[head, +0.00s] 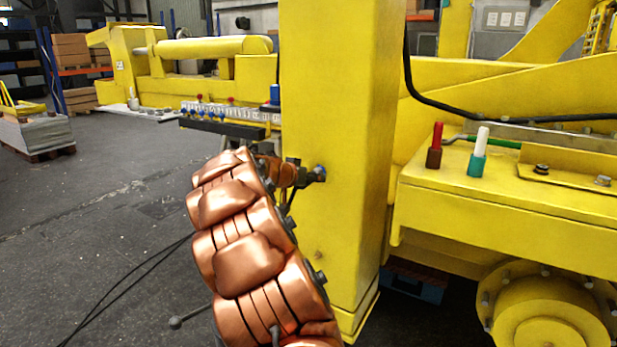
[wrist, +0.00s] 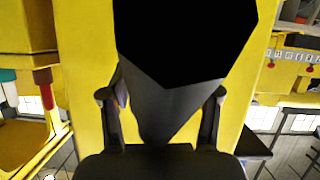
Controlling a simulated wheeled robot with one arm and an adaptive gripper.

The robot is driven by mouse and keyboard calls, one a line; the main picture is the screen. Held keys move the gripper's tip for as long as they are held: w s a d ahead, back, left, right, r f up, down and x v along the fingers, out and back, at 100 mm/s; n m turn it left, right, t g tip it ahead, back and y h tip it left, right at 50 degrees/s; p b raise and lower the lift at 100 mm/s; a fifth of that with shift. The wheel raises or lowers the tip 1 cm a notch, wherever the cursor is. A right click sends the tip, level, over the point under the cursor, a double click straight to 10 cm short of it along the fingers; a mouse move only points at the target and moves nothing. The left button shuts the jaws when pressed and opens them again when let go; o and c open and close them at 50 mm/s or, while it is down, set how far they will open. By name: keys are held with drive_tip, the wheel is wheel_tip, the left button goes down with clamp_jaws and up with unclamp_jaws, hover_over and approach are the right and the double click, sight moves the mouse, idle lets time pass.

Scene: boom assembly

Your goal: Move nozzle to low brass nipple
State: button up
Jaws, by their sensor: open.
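My gripper (head: 307,175) is in front of the tall yellow column (head: 335,90), about halfway up it, at the end of my copper-coloured arm.
A yellow ledge (head: 530,205) at right holds a red-topped piece (head: 436,146) and a white-topped one with a teal base (head: 480,150). A rack with several small coloured items (head: 225,113) stands behind my arm. The grey floor (head: 110,190) at left is mostly clear.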

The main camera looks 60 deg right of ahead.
clamp_jaws()
idle(0.8)
